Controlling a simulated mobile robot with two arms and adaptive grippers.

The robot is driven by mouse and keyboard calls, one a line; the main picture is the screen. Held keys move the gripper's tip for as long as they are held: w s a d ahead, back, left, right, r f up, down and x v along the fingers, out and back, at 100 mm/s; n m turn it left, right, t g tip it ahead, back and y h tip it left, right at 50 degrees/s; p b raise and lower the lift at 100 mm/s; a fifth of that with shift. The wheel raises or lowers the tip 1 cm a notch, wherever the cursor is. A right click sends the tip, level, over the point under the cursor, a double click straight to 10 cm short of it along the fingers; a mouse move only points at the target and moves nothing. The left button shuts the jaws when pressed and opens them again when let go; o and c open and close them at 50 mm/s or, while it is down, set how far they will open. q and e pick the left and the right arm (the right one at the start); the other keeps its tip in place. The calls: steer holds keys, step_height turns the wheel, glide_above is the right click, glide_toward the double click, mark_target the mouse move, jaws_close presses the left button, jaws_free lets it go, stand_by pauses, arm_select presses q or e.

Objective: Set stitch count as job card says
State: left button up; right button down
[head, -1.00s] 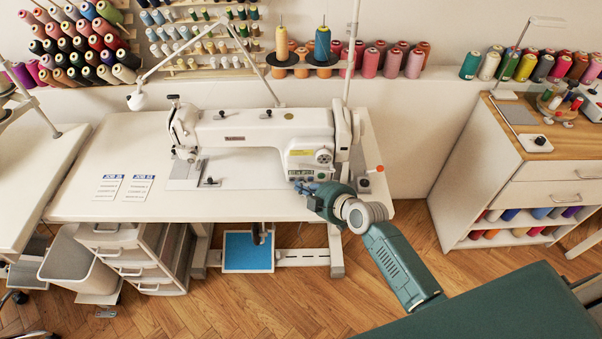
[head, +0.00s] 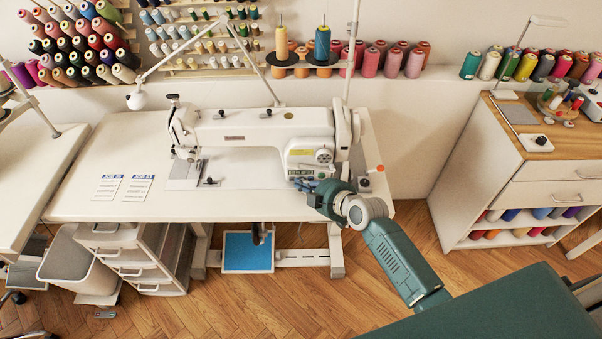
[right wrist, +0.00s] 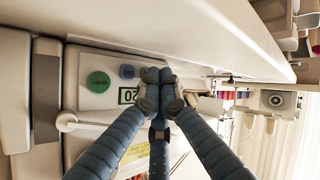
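The white sewing machine (head: 255,132) stands on its table, with a control panel at the lower right of its body. Two job cards, a left one (head: 108,187) and a right one (head: 138,187), lie flat at the table's left; their small print is unreadable. My right gripper (head: 305,184) is at the panel and hides part of it. In the right wrist view its blue fingertips (right wrist: 157,84) are together, with nothing seen between them. My left gripper is out of view.
A thread stand with two cones (head: 302,65) rises behind the machine. A small box with a red knob (head: 378,171) sits at the table's right edge, close to my right gripper. A drawer cabinet (head: 515,180) stands at right. The table's left front is mostly clear.

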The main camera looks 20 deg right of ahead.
steer(key=shift+w, duration=0.15)
stand_by(0.3)
steer(key=shift+s+a, duration=0.15)
steer(key=shift+s, duration=0.5)
steer(key=shift+p, duration=0.3)
steer(key=s+p, duration=0.1)
steer(key=s, duration=0.1)
steer(key=s+a+p, duration=0.1)
steer(key=s, duration=0.1)
steer(key=shift+r, duration=0.1)
steer(key=shift+s+a+p, duration=0.3)
steer(key=shift+s+p, duration=0.25)
steer(key=shift+s, duration=0.3)
